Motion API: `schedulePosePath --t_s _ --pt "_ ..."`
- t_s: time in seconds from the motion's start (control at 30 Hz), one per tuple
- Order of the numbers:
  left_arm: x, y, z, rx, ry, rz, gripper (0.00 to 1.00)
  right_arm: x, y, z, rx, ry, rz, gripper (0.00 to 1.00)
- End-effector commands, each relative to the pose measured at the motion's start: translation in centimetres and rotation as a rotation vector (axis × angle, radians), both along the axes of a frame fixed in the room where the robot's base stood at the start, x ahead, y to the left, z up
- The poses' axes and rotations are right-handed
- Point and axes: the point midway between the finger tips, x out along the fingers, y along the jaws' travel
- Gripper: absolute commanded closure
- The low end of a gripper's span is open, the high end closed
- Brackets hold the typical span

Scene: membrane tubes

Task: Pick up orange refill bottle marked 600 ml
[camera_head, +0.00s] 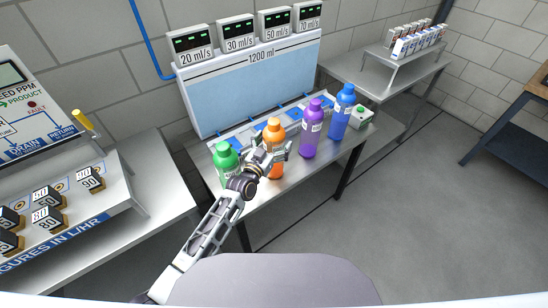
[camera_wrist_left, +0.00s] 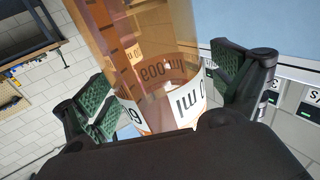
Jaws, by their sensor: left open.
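The orange refill bottle (camera_head: 274,131) stands upright on the metal table, second from the left in a row of bottles. My left gripper (camera_head: 271,156) is at the bottle's near side and covers part of its body. In the left wrist view the see-through orange bottle (camera_wrist_left: 150,55) fills the space between the green-padded fingers, and its white label reads 600 ml. The left gripper (camera_wrist_left: 168,88) is open, with one finger on each side of the bottle. I cannot tell whether a pad touches it. My right gripper is in neither view.
A green bottle (camera_head: 225,157) stands close left of the orange one, behind my wrist. Purple (camera_head: 312,128) and blue (camera_head: 342,112) bottles stand to the right. A 1200 ml panel (camera_head: 255,85) rises behind. A control console (camera_head: 50,170) is at the left.

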Motion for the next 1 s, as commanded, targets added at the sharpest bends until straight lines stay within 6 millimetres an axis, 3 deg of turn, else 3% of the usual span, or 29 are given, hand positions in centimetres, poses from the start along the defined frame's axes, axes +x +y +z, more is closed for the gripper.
schedulePosePath --t_s 0.2,0.7,1.0 --pt "-0.01 0.02 0.00 0.000 0.000 0.000 0.07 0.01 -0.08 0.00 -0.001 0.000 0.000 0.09" --pt "-0.02 0.03 -0.01 0.000 0.000 0.000 0.71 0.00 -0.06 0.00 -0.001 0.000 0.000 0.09" --pt "0.01 0.02 0.17 -0.001 -0.002 0.000 0.73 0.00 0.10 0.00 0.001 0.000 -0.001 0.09"
